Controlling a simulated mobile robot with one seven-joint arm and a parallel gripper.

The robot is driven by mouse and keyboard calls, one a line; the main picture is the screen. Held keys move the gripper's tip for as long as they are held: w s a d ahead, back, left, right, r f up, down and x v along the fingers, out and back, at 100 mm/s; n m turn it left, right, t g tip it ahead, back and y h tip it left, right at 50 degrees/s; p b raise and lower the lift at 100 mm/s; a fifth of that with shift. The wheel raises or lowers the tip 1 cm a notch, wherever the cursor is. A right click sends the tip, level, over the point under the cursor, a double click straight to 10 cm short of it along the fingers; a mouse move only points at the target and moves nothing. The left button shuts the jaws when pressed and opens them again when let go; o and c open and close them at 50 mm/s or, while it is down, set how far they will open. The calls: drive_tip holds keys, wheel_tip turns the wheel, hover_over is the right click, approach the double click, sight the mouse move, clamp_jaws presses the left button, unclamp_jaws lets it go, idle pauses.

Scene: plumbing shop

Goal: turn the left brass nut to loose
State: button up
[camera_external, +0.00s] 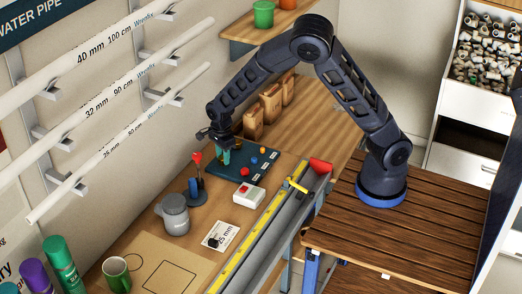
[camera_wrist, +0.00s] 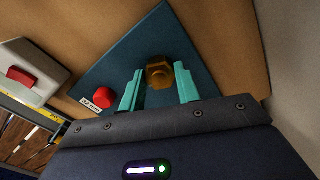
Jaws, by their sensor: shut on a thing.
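A brass nut (camera_wrist: 160,74) stands on a dark teal board (camera_wrist: 150,38) in the wrist view. My gripper (camera_wrist: 160,86) has one teal finger on each side of the nut and is shut on it. In the external view my gripper (camera_external: 226,157) points down at the back left part of the board (camera_external: 228,175), and it hides the nut there. A red knob (camera_wrist: 104,97) sits on the board beside my gripper, with a small white label (camera_wrist: 91,105) next to it. I see no second brass nut clearly.
A white box with a red button (camera_external: 248,197) stands in front of the board. A blue stand with a red top (camera_external: 196,185) and a grey pot (camera_external: 175,215) stand to the left. Paper bags (camera_external: 270,103) stand behind. A rail with a yellow rule (camera_external: 262,230) runs along the front.

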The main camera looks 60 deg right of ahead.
drive_tip(key=n, duration=0.8)
drive_tip(key=shift+n, duration=0.4)
drive_tip(key=n, duration=0.4)
drive_tip(key=shift+n, duration=0.3)
drive_tip(key=n, duration=1.2)
drive_tip(key=shift+n, duration=0.3)
drive_tip(key=n, duration=0.4)
drive_tip(key=shift+n, duration=2)
